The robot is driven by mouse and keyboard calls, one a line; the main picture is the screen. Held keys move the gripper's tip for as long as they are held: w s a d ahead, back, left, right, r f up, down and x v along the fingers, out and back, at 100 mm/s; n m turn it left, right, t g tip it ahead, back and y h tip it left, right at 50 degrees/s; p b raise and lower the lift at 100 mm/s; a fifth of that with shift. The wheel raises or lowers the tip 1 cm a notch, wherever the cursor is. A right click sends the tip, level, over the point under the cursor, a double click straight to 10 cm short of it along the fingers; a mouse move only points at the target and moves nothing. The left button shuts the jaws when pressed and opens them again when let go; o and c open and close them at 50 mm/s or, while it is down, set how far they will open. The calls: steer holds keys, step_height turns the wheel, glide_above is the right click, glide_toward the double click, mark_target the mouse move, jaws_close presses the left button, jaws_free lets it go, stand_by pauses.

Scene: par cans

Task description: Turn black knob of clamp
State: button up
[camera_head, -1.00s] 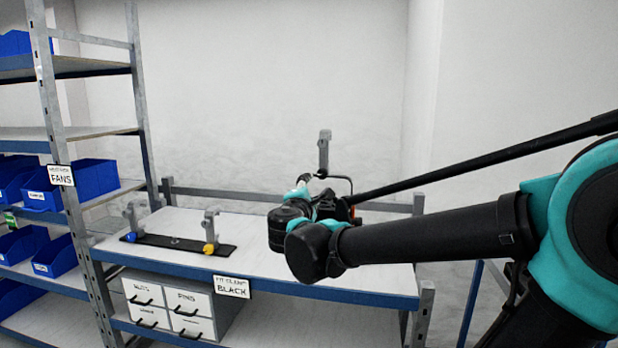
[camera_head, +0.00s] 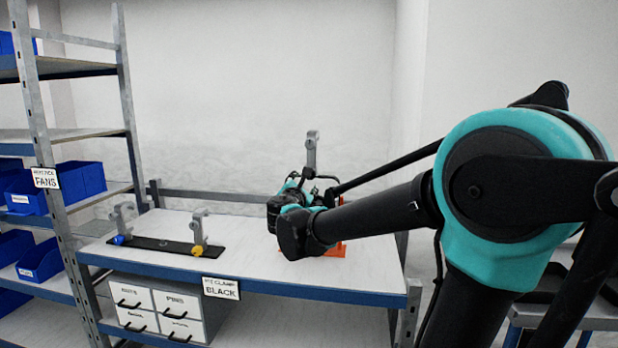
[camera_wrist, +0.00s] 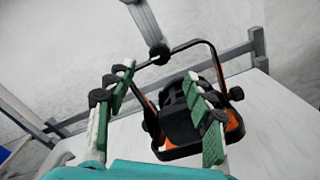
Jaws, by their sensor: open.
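A grey clamp (camera_head: 312,151) stands upright above the workbench, atop the lamp. In the wrist view the grey clamp (camera_wrist: 143,18) runs down to a black knob (camera_wrist: 160,51) at the yoke's crossbar. The black lamp body (camera_wrist: 185,122) with orange sides sits below, inside its yoke (camera_wrist: 214,62). My gripper (camera_wrist: 160,70) is open, its green-padded fingers on either side of the view. The knob is beyond the fingertips, roughly between them, apparently untouched. In the head view my wrist hides most of the lamp and the fingers.
A black strip (camera_head: 165,245) on the workbench (camera_head: 250,232) carries two more grey clamps, one with a blue knob (camera_head: 119,240), one with a yellow knob (camera_head: 197,250). A shelf with blue bins (camera_head: 80,180) stands left. Bare bench lies between strip and lamp. A rail (camera_head: 225,197) runs behind.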

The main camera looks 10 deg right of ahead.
mark_target(312, 154)
steer(key=x, duration=0.9)
steer(key=shift+s, duration=0.15)
steer(key=shift+c, duration=0.3)
steer(key=c, duration=1.1)
steer(key=shift+m, duration=0.4)
steer(key=m, duration=1.3)
steer(key=shift+f, duration=0.1)
